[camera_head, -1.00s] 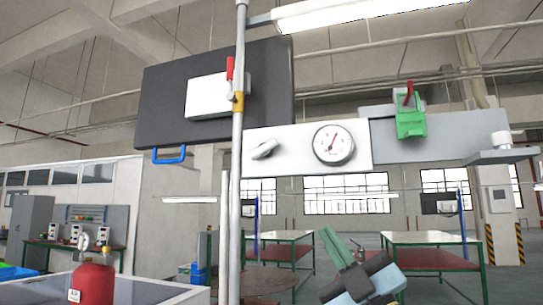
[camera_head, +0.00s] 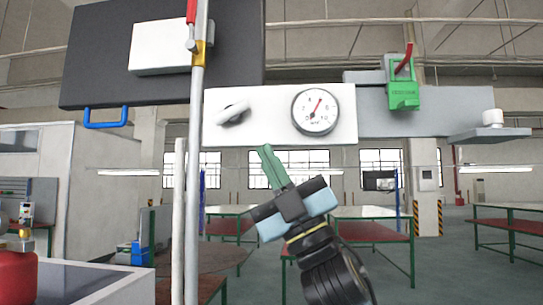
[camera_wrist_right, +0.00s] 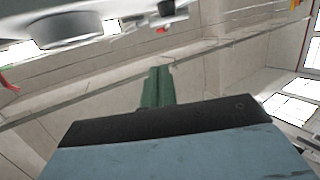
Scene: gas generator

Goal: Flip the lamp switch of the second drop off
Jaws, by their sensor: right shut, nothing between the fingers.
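A white panel (camera_head: 268,133) hangs ahead of me in the head view. It carries a grey-white lever-like knob (camera_head: 233,112), which looks like the lamp switch, and a round pressure gauge (camera_head: 316,111) to its right. My right gripper (camera_head: 267,150) has its green fingers together and empty. Its tips appear just below the panel's lower edge, between knob and gauge, and I see no contact. In the right wrist view the shut fingers (camera_wrist_right: 157,86) point away, with a round fitting at the upper left that I cannot name surely. My left gripper is out of view.
A grey vertical pole (camera_head: 196,170) stands just left of the panel, with a dark board (camera_head: 100,55) behind. A green valve block with a red lever (camera_head: 403,92) is at the right. A red bottle (camera_head: 17,277) stands lower left. Tables are in the background.

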